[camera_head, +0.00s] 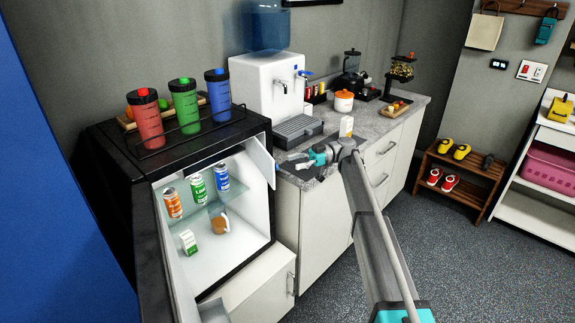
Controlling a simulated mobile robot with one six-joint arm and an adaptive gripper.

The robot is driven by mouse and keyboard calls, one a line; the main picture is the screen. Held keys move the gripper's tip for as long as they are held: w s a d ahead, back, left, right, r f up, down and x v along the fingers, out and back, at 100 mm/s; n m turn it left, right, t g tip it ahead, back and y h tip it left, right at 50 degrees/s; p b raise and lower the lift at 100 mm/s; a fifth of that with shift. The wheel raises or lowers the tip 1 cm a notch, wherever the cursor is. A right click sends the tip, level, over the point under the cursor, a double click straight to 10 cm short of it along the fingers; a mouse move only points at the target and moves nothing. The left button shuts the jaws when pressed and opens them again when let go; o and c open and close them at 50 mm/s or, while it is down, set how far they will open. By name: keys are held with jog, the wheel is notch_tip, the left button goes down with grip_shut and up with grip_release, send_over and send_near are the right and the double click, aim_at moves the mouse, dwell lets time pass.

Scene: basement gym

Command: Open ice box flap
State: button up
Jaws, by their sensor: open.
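The small black fridge (122,160) stands open at left, with its door swung toward me. A white panel (260,159), which looks like the ice box flap, is at the upper right of the opening and appears to stand out at an angle. Whether it is fully open I cannot tell. My gripper (294,161) is just right of this panel, in front of the counter's near end. It is open, small in the view, and I see nothing between its fingers. It looks apart from the panel, though depth is hard to judge.
Orange, green and blue cans (197,189) stand on a glass shelf inside, with a small carton (188,242) below. Three shaker bottles (185,106) stand in a rack on top. The counter (388,118) holds a water dispenser (268,90). Floor (440,255) at right is clear.

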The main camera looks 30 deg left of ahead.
jog(key=shift+w+d, duration=0.25)
jog(key=shift+w, duration=0.15)
